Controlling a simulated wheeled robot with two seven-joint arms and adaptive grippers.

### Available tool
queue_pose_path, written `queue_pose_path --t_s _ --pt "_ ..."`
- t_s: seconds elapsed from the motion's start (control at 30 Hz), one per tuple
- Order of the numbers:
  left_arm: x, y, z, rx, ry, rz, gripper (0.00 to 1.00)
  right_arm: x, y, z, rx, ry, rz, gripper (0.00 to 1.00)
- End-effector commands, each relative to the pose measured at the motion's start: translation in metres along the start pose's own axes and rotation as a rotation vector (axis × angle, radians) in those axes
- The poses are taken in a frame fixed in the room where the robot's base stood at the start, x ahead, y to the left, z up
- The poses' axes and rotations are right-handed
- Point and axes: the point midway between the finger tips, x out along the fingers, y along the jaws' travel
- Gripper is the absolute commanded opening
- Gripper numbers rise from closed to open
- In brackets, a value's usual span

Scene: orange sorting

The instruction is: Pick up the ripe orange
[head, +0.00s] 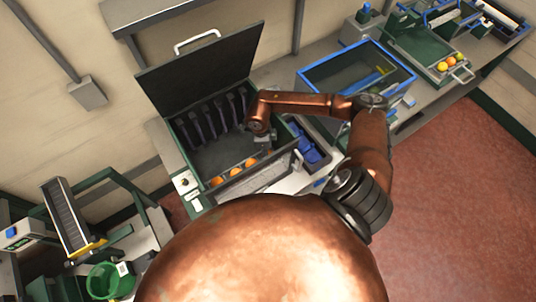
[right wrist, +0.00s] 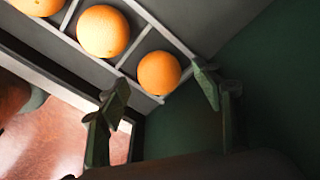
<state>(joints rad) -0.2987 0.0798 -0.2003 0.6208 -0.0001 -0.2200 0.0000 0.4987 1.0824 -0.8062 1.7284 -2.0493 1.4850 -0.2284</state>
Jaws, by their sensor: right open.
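Three oranges lie in a row along the near edge of the open green box (head: 165,85): a left one (head: 218,181), a middle one (head: 235,171) and a right one (head: 250,162). In the right wrist view they sit in divided slots, with the end orange (right wrist: 159,73), the middle orange (right wrist: 102,31) and another (right wrist: 38,5) cut by the frame edge. All look similarly orange. My right gripper (head: 264,143) is inside the box near the right orange. Its open fingers (right wrist: 162,78) appear on either side of the end orange; contact cannot be told. My left gripper is out of view.
The box's raised lid stands behind, and its side walls are close to my right gripper. Blue parts (head: 308,150) lie in a bin to the right. A blue-rimmed tub (head: 310,82) stands further right. A green basket (head: 103,282) is at lower left.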

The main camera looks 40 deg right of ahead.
Motion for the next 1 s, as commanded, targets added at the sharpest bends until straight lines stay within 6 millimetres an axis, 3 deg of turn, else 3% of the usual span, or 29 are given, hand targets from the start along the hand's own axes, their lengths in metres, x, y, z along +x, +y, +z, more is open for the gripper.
queue_pose_path --t_s 0.23,0.9,1.0 --pt "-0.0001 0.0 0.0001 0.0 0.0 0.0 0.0 0.0022 0.0 0.0003 0.0 -0.001 0.0 0.6" --pt "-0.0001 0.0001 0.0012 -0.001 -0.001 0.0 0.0 0.0016 -0.0002 0.0003 0.0 -0.001 0.0 0.14" --pt "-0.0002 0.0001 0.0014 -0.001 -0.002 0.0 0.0 0.0014 -0.0003 0.0004 0.001 -0.002 -0.001 0.13"
